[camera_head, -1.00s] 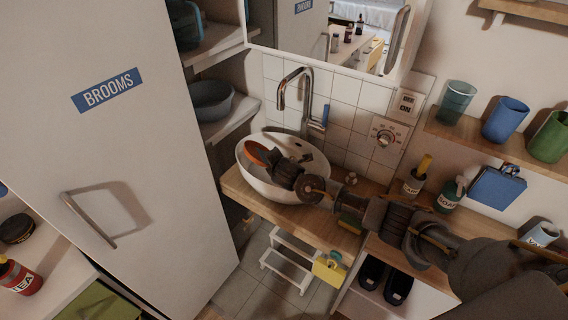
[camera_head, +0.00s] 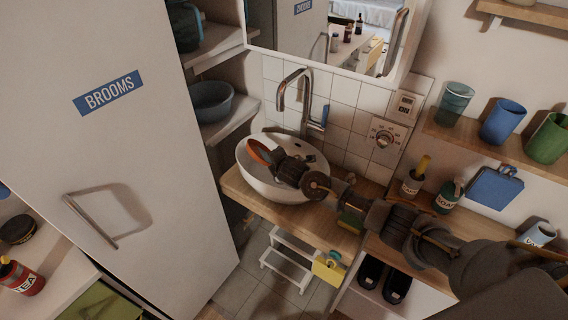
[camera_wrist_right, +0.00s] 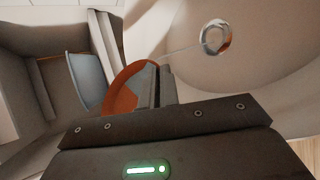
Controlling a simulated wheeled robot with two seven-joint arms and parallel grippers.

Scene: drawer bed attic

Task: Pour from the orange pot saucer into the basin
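The orange pot saucer (camera_head: 257,152) is steeply tilted, nearly edge-on in the head view, above the left part of the white basin (camera_head: 262,187). My right gripper (camera_head: 274,158) reaches in from the right over the basin and is shut on the saucer's rim. In the right wrist view the orange saucer (camera_wrist_right: 121,92) shows beside the dark fingers (camera_wrist_right: 154,86), with a greyish inner face. The basin (camera_wrist_right: 262,75) and its round drain (camera_wrist_right: 215,37) lie beyond. A thin pale line runs from near the saucer toward the drain; I cannot tell whether it is liquid. My left gripper is out of view.
A chrome faucet (camera_head: 306,100) stands behind the basin. Bottles (camera_head: 448,196) stand right of the basin near my arm. A white step stool (camera_head: 288,262) is below.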

